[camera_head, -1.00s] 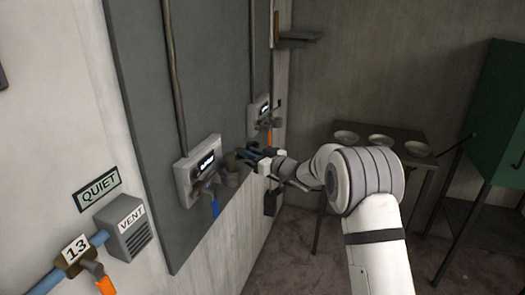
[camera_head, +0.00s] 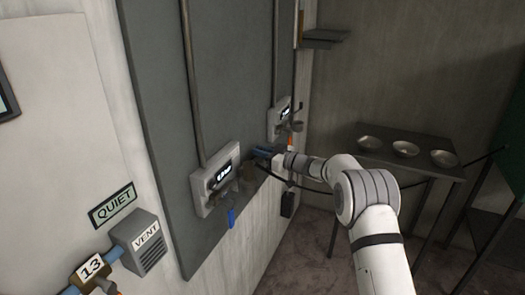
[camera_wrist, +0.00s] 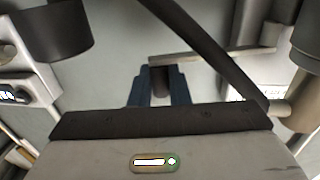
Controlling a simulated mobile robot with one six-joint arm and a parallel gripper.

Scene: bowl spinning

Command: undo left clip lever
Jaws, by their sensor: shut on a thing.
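My gripper (camera_head: 264,153) is at the dark wall board, between two wall boxes. In the wrist view its two blue fingers (camera_wrist: 160,86) are shut on a short dark peg (camera_wrist: 159,80). The peg sits at the left end of a thin grey lever (camera_wrist: 215,54), which runs right towards a grey round fitting; I take this as the clip lever. A dark band (camera_wrist: 205,50) crosses the lever diagonally. The left wall box (camera_head: 214,181) has a lit display and a blue handle (camera_head: 231,217) below. The right wall box (camera_head: 279,119) is partly hidden by my gripper's surroundings.
A dark cylinder (camera_wrist: 52,30) is close on the left in the wrist view, another (camera_wrist: 306,38) on the right. A table (camera_head: 400,150) with three bowls stands at the back right. A vent box (camera_head: 138,242) projects from the wall at lower left. Floor shows below my arm.

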